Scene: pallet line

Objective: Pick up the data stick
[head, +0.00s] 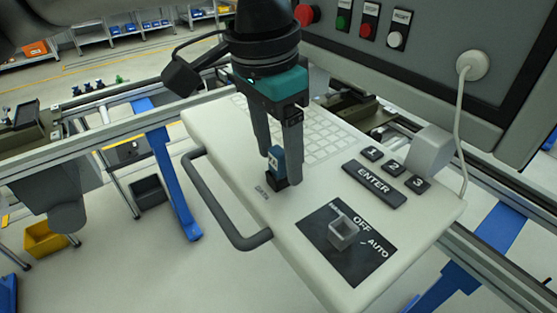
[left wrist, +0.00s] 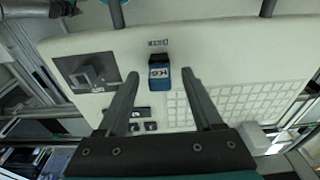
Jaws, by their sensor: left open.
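The data stick (head: 277,160) is a small blue block with a white label, standing upright in a dark socket (head: 277,184) on the pale console. It also shows in the left wrist view (left wrist: 158,78). My left gripper (head: 281,170) points down at it, open, with one finger on each side of the stick. In the left wrist view the fingertips (left wrist: 160,74) flank the stick with visible gaps on both sides. My right gripper is in neither view.
The console (head: 315,270) carries a keypad (head: 318,135), an ENTER key (head: 374,184), numbered keys and a raised OFF/AUTO selector (head: 343,231). A grey handle (head: 212,205) runs along its left edge. A cable (head: 459,120) hangs at the right.

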